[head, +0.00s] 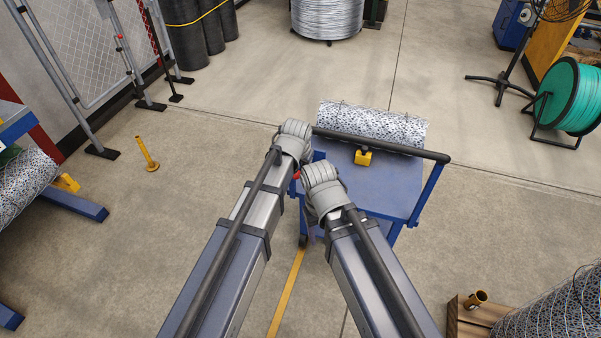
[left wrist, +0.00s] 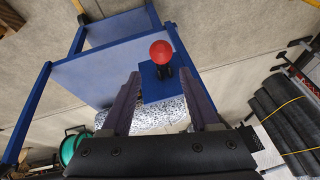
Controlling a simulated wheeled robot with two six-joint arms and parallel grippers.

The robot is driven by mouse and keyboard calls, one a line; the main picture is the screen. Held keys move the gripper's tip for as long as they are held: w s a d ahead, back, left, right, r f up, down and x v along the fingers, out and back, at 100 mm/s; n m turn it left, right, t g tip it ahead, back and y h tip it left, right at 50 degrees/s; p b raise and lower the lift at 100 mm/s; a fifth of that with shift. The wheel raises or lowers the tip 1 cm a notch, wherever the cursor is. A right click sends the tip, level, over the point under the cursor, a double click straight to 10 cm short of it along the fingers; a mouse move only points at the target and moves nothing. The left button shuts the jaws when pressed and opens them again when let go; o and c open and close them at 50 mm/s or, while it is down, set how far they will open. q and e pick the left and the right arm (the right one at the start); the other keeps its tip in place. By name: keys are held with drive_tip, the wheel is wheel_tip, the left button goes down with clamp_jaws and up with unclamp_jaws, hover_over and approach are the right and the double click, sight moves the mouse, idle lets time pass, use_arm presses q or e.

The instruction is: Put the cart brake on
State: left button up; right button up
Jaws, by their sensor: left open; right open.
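The blue cart (head: 390,188) stands ahead, with a black push handle (head: 400,149) across its near side. In the left wrist view, a red ball knob (left wrist: 161,50) on a dark lever rises from a small blue bracket (left wrist: 160,88) at the cart's edge. A bit of red (head: 297,174) shows beside my left arm in the head view. My left gripper (left wrist: 159,95) is open and empty, its fingers on either side of the bracket in that view; contact is unclear. My right gripper (head: 322,188) is over the cart's near left side, its fingers mostly hidden.
A mesh roll (head: 370,123) and a yellow piece (head: 363,157) sit on the cart. A yellow post (head: 147,153) stands at left. A green reel (head: 575,97) is at right, a wooden crate (head: 470,318) at lower right. Floor left of the cart is largely clear.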

sight(298, 172)
use_arm(q)
drive_tip(key=shift+s+a+f, duration=0.15)
drive_tip(key=shift+a+f, duration=0.05)
drive_tip(key=shift+a, duration=0.05)
drive_tip(key=shift+a+f+b, duration=0.1)
drive_tip(key=shift+f+b, duration=0.45)
drive_tip(key=shift+b, duration=0.3)
drive_tip(key=b+x, duration=0.4)
drive_tip(key=x, duration=0.1)
drive_tip(key=shift+w+b, duration=0.3)
drive_tip(key=shift+b, duration=0.1)
drive_tip(key=shift+w+d+f+b, duration=0.25)
drive_tip(key=shift+f+b, duration=0.1)
drive_tip(key=shift+f, duration=0.15)
drive_tip(key=shift+c, duration=0.8)
drive_tip(key=shift+s+a, duration=0.1)
drive_tip(key=shift+a, duration=0.05)
drive_tip(key=c, duration=0.3)
clamp_jaws()
